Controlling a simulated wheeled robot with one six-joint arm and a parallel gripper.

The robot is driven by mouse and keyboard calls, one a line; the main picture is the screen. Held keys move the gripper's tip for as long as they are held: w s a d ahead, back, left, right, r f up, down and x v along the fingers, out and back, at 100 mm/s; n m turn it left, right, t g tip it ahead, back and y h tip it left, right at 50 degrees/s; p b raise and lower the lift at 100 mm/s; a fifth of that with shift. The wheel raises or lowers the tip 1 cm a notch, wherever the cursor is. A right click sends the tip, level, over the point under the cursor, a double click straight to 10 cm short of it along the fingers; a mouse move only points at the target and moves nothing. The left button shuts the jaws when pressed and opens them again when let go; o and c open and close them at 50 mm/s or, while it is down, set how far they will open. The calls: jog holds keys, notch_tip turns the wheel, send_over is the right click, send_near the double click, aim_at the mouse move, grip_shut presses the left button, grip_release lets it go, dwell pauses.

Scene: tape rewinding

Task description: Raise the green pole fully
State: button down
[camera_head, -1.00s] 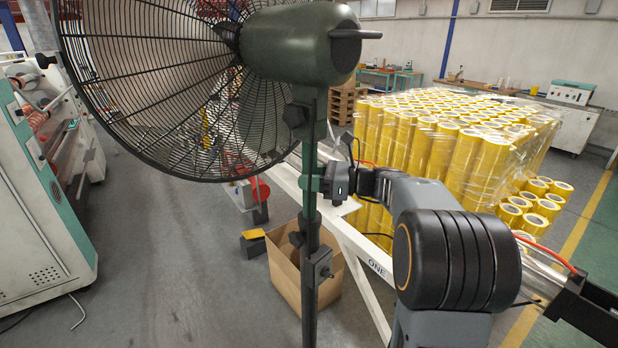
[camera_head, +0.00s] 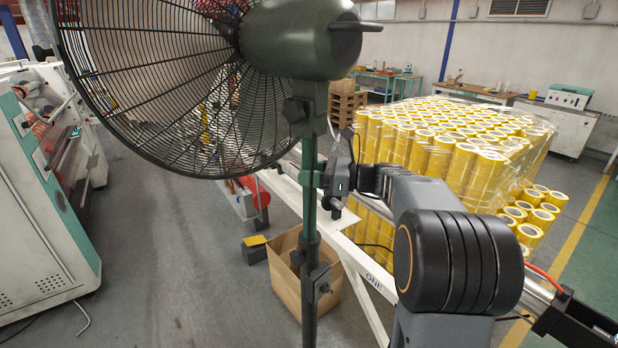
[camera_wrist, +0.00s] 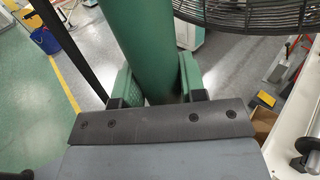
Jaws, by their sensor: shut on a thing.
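The green pole (camera_head: 309,158) stands upright under the dark green motor housing of the fan (camera_head: 290,40) in the head view. Its lower end enters a darker lower tube with a collar and knob (camera_head: 297,258). My gripper (camera_head: 319,182) is shut on the pole from the right, below the fan head and above the collar. In the wrist view the green pole (camera_wrist: 142,45) runs between the two green fingers of my gripper (camera_wrist: 156,80), which sit on either side of it. The wrist housing hides the lower part of the grip.
The fan's wire cage (camera_head: 170,90) spreads left of the pole. A cardboard box (camera_head: 285,275) and white frame (camera_head: 365,270) stand behind the pole. Wrapped yellow rolls (camera_head: 440,150) fill the right. A machine (camera_head: 40,210) stands at left, with open floor before it.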

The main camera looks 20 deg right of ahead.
aim_at(310, 158)
notch_tip(310, 158, up, 4)
jog(key=shift+r+p, duration=0.25)
jog(key=shift+p, duration=0.7)
jog(key=shift+f, duration=0.1)
jog(key=c, duration=0.7)
grip_release()
jog(key=shift+f, duration=0.15)
jog(key=b+v, duration=0.3)
jog(key=v, duration=1.1)
jog(key=shift+a, duration=0.1)
